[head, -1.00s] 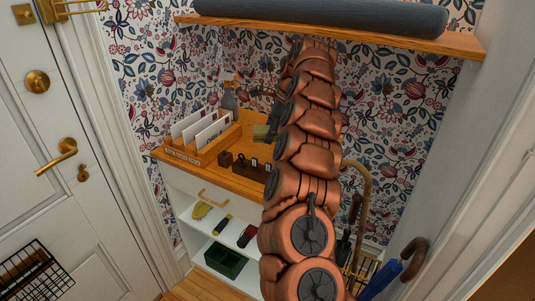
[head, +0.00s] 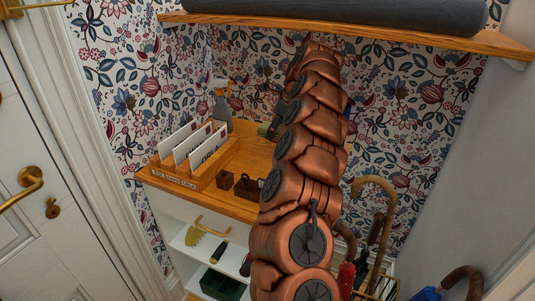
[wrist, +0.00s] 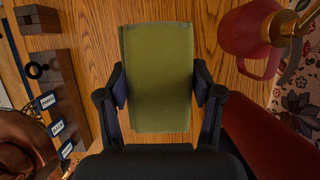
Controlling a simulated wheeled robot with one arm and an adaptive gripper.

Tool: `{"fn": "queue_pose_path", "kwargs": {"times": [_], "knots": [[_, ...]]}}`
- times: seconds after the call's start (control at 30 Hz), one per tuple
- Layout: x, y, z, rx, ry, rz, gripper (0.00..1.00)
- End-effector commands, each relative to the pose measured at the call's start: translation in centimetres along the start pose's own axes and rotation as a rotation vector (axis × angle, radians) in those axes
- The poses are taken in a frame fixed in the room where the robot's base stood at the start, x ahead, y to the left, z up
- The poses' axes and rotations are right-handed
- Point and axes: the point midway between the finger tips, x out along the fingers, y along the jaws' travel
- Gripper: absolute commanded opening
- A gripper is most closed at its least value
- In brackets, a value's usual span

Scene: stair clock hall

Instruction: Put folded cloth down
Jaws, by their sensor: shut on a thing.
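The folded cloth (wrist: 158,85) is olive green and shows as an upright rectangle in the middle of the wrist view. My gripper (wrist: 160,92) is shut on it, one dark finger pressed to each long side. The wooden top (wrist: 225,75) of the cabinet lies below the cloth; I cannot tell whether they touch. In the head view a small green patch, likely the cloth (head: 264,130), shows beside my copper-coloured arm, which hides most of the gripper and the right part of the top.
A red object with a brass handle (wrist: 250,40) stands close right of the cloth. A dark block with labelled tags (wrist: 62,100) lies to the left. The head view shows a letter rack (head: 195,160), a spray bottle (head: 222,108) and an overhead shelf (head: 350,36).

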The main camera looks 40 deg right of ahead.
Motion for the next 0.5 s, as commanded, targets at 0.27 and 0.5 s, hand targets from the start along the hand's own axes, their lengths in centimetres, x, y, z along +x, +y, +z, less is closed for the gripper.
{"fn": "queue_pose_path", "kwargs": {"times": [0.27,0.5], "knots": [[3.7,0.8,-0.3,-0.015,0.004,0.010,0.38],[5.5,0.8,-1.0,-0.015,0.004,0.004,0.38]]}}
